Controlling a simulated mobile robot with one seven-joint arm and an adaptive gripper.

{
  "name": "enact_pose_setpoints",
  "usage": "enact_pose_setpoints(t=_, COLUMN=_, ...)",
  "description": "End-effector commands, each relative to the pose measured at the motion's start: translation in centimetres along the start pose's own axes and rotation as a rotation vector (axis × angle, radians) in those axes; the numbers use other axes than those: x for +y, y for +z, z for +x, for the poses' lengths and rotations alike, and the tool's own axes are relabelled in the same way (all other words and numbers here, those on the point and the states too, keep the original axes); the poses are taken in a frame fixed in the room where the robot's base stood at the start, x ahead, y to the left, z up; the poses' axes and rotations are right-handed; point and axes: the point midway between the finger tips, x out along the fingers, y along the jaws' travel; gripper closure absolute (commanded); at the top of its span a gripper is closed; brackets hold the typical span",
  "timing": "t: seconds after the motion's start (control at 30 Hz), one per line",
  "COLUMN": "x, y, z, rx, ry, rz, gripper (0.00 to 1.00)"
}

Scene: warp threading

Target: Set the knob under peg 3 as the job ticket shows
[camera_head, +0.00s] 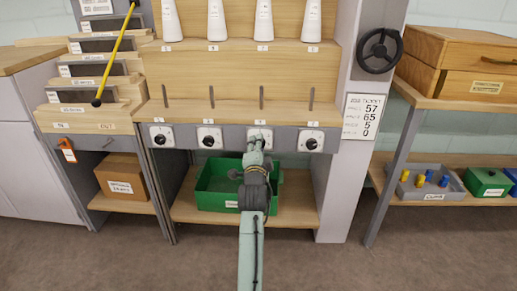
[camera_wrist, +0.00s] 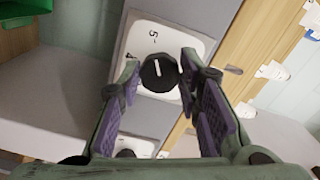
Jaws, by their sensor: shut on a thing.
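My gripper (camera_head: 259,142) is at the third knob from the left on the grey rail, covering most of it in the head view. In the wrist view, my gripper (camera_wrist: 160,72) is shut on the black knob (camera_wrist: 157,77), one finger on each side. The knob's white pointer line points roughly at the "5" mark on its white dial plate (camera_wrist: 141,32). The other dial marks are partly hidden by fingers and knob. The job ticket (camera_head: 362,117) on the right post reads 57, 65, 5 and 0 from top to bottom; its row labels are blurred.
Other knobs are the first (camera_head: 160,139), second (camera_head: 208,141) and fourth (camera_head: 311,144). Slotted wood and white cones (camera_head: 264,22) stand above. A green bin (camera_head: 211,199) sits below. A black handwheel (camera_head: 380,51) is on the right post, and a yellow rod (camera_head: 117,49) at left.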

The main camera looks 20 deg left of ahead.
Motion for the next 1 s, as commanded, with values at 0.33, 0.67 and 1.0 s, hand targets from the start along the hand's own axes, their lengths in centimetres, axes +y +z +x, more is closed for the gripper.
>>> enact_pose_setpoints(t=0.33, x=0.00, y=0.01, z=0.01, rx=-0.001, ry=0.001, rz=0.020, gripper=0.96)
enact_pose_setpoints(t=0.67, x=-0.01, y=0.01, z=0.01, rx=0.000, ry=0.000, rz=0.019, gripper=0.58)
enact_pose_setpoints(t=1.0, x=-0.01, y=0.00, z=0.01, rx=0.000, ry=0.000, rz=0.018, gripper=0.48)
